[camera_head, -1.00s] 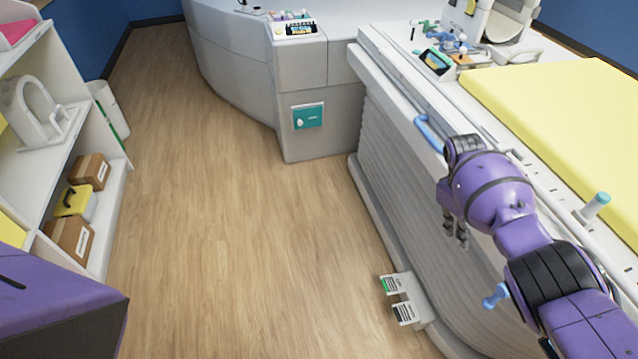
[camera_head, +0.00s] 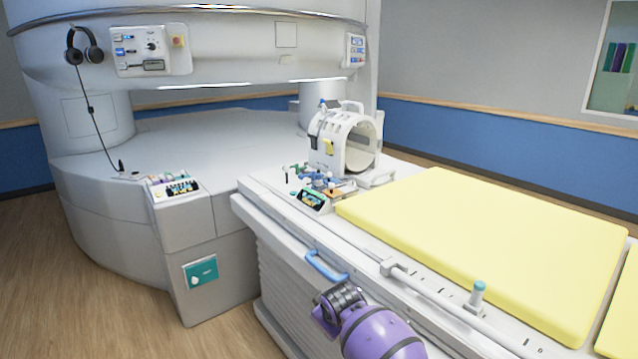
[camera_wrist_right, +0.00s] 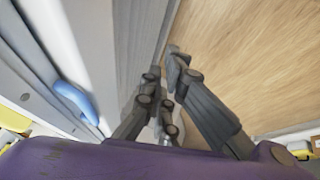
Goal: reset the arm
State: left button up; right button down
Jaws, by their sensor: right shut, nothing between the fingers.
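My right arm, purple with a black wrist joint, comes in at the bottom of the head view beside the patient table. A blue handle (camera_head: 326,266) is on the table's side, just beyond the wrist in the head view. It also shows left of the fingers in the right wrist view (camera_wrist_right: 77,101), apart from them. My left gripper is not in view.
The patient table (camera_head: 420,290) carries a yellow mattress (camera_head: 480,245), a white coil (camera_head: 345,142) and a small control panel (camera_head: 312,200). The magnet (camera_head: 150,150) stands behind, with headphones (camera_head: 84,46) hung on it. Open wood floor (camera_head: 60,290) lies at the left.

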pick_arm(q)
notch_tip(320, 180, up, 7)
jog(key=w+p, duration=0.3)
jog(key=p, duration=0.3)
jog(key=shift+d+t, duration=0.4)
pick_arm(e)
jog(key=s+d+f+m, duration=0.2)
jog(key=s+d, duration=0.3)
jog(key=s, duration=1.2)
jog(key=s+d+f+m+t, duration=0.1)
jog(key=s+d, duration=0.5)
jog(key=s, duration=1.2)
jog(key=s+d+f+m+t, duration=0.1)
jog(key=s+d+f+m, duration=0.3)
jog(key=s, duration=1.4)
jog(key=shift+s+d+m, duration=0.25)
jog(key=shift+d+m, duration=0.45)
jog(key=shift+d, duration=0.2)
